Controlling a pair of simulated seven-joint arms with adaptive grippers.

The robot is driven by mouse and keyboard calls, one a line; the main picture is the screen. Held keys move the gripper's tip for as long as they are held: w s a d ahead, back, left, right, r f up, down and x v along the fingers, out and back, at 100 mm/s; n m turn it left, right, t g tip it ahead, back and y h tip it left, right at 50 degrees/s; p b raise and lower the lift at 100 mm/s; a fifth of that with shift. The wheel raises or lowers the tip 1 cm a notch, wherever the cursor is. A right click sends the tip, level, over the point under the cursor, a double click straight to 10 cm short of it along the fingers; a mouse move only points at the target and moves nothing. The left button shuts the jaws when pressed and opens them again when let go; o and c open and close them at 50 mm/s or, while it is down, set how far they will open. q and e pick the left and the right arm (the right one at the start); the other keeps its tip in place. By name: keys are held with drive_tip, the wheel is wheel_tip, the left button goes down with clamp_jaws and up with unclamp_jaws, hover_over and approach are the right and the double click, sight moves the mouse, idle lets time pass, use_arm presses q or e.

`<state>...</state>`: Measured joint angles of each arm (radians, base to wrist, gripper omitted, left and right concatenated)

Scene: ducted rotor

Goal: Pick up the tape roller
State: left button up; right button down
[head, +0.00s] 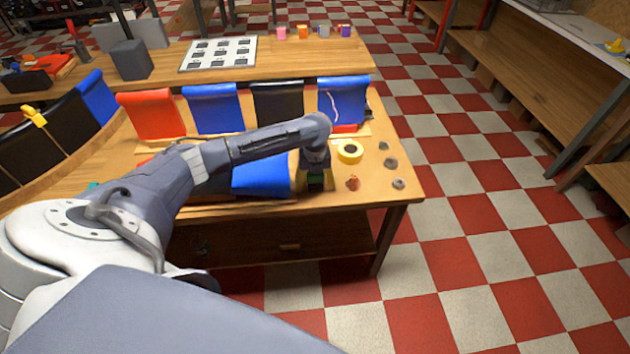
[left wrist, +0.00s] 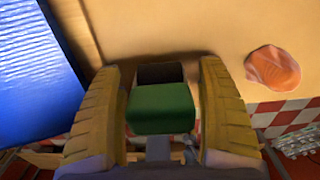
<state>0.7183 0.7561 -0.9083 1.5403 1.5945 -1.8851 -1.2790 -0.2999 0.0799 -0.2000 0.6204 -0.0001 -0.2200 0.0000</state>
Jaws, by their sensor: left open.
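A yellow ring like a tape roll (head: 350,152) lies flat on the table, just beyond and to the right of my left gripper. My left gripper (head: 320,182) points down at the table's near edge. In the left wrist view its two yellowish fingers (left wrist: 160,125) are apart. A green block with a dark part behind it (left wrist: 161,107) sits between them, with gaps at both sides. I cannot tell whether this green thing is the tape roller. My right gripper is not in view.
A blue sheet (head: 262,174) lies left of the gripper, and a reddish-brown lump (head: 353,183) lies to its right. Several small grey round parts (head: 390,163) lie near the table's right edge. Red, blue and black draped panels (head: 278,105) stand behind.

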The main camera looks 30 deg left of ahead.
use_arm(q)
drive_tip(key=c, duration=1.5)
drive_tip(key=shift+r, duration=0.1)
wheel_tip(320, 180, up, 20)
drive_tip(key=shift+f, duration=0.1)
drive_tip(key=o, duration=0.8)
drive_tip(key=shift+c, duration=0.2)
drive_tip(key=c, duration=0.6)
